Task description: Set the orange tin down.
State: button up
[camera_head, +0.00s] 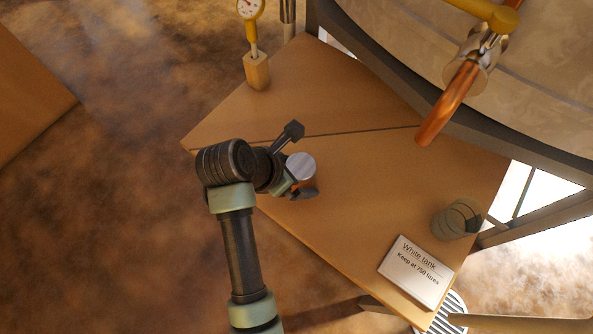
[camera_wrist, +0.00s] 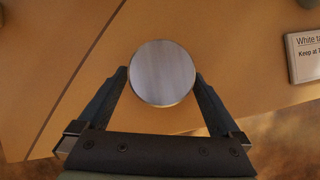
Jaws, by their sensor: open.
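A round tin with a plain silver lid (camera_head: 300,166) is at the table's left front part. I take it to be the orange tin, but its side is almost wholly hidden. In the wrist view, the lid (camera_wrist: 163,72) shows from straight above, upright, with the tabletop around it. My gripper (camera_head: 298,161) is open, with one finger on each side of the tin.
The wooden table (camera_head: 370,180) has a dark seam. A grey-green jar (camera_head: 458,219) and a "White tank" sign (camera_head: 416,271) are at the right. A gauge on a wooden block (camera_head: 257,70) is at the back left. A copper spout (camera_head: 447,103) overhangs the back.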

jog(key=p+v, duration=0.3)
jog(key=v, duration=0.9)
jog(key=shift+p, duration=0.35)
jog(key=shift+r, duration=0.1)
